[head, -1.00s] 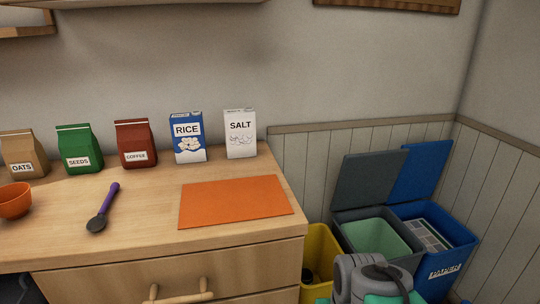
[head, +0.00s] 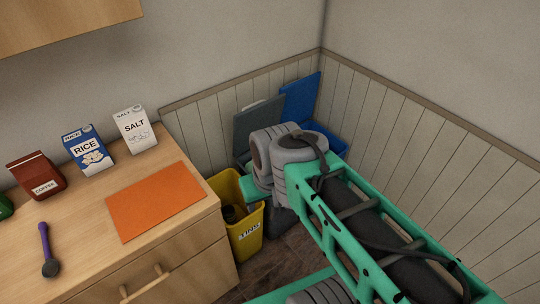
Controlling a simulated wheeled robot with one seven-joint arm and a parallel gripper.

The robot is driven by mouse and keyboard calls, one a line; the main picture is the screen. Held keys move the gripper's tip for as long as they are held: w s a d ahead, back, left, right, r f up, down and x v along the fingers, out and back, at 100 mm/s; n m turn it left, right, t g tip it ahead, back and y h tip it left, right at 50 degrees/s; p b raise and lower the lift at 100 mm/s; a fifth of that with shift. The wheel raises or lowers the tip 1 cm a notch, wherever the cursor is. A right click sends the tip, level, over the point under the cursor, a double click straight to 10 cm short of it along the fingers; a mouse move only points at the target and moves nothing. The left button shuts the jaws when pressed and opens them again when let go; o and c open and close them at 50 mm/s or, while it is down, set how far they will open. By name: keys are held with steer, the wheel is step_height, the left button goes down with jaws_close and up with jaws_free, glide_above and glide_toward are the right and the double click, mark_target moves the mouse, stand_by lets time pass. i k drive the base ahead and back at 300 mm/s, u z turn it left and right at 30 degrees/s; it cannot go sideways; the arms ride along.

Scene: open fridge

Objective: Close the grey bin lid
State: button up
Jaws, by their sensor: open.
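The grey bin's lid (head: 257,123) stands raised and leans back towards the panelled wall, so the bin is open. Only parts of the grey bin's body (head: 281,224) show, between the yellow bin and my arm. My arm crosses in front and hides most of the bin's opening. My gripper cannot be made out; the grey joints of my arm cover the place where its end would be. I cannot tell whether anything touches the lid.
A yellow bin (head: 245,232) stands open left of the grey one. A blue bin (head: 334,142) with its lid (head: 300,99) raised stands on the right. A wooden counter (head: 184,218) with an orange mat (head: 155,201) and food packs is on the left. Panelled walls meet behind the bins.

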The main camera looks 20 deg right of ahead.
mark_target(262, 114)
steer(key=z, duration=0.5)
steer(key=k, duration=0.5)
steer(key=z, duration=1.65)
steer(key=i, duration=1.1)
steer(key=u, duration=2.25)
steer(key=i, duration=1)
steer(key=u, duration=0.05)
